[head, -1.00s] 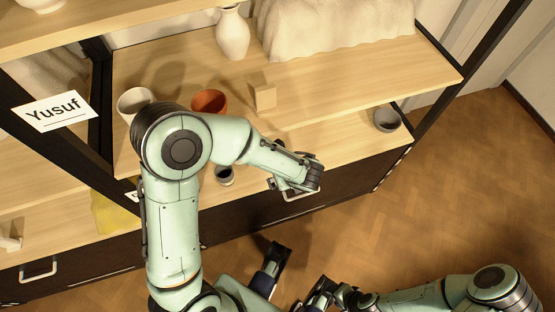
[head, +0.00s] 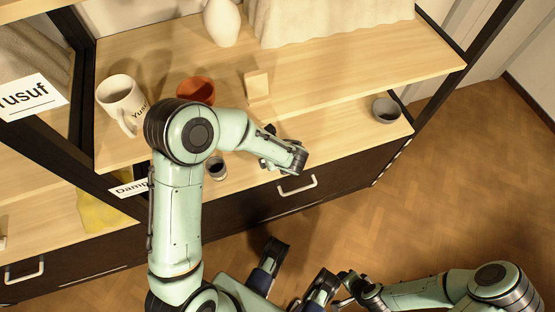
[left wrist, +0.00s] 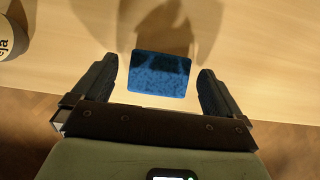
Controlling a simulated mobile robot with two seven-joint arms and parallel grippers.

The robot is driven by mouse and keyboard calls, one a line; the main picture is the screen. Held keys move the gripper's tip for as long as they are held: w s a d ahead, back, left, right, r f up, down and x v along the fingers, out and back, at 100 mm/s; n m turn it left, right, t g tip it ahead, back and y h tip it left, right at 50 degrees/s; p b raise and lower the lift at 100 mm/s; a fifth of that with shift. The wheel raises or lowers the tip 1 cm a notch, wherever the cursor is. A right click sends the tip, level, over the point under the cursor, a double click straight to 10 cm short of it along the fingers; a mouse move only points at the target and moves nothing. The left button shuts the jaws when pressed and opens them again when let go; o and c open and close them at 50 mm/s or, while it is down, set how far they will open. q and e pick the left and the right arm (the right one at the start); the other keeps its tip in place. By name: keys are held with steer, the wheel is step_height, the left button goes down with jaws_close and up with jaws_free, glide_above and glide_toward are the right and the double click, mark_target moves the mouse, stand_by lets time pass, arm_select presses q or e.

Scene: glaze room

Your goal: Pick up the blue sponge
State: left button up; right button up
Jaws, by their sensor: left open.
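The blue sponge (left wrist: 160,73) shows in the left wrist view, lying on or just above the light wooden shelf, between the spread fingers of my left gripper. Gaps show on both sides, so the fingers do not touch it. In the head view my left gripper (head: 283,153) is over the front part of the lower shelf, and the sponge is hidden behind my arm and hand. My right gripper (head: 343,288) is low in the head view, above the floor; its fingers are too unclear to read.
A white named mug (head: 121,101), an orange pot (head: 196,90), a small wooden block (head: 257,84) and a white vase (head: 222,22) stand on the upper shelf. Below are a small dark-filled cup (head: 217,169) and a grey bowl (head: 385,110). A drawer handle (head: 297,185) projects in front.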

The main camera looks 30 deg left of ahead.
arm_select(q)
steer(key=shift+x, duration=0.9)
steer(key=shift+d+r, duration=0.1)
steer(key=c, duration=1)
steer(key=shift+o, duration=0.2)
arm_select(e)
steer(key=shift+w+d+f, duration=0.2)
steer(key=shift+w+f, duration=0.05)
steer(key=shift+w, duration=0.1)
arm_select(q)
steer(key=shift+r, duration=0.1)
step_height(320, 180, up, 4)
steer(key=shift+f+p, duration=0.15)
steer(key=shift+p, duration=0.5)
steer(key=s+d, duration=1.1)
steer(key=d, duration=0.2)
steer(key=shift+s+d+f+b, duration=0.2)
steer(key=shift+s+d+b, duration=0.1)
steer(key=shift+s+d, duration=0.1)
arm_select(e)
steer(key=shift+s+a+r, duration=0.35)
steer(key=shift+s+r, duration=0.15)
steer(key=shift+s, duration=0.2)
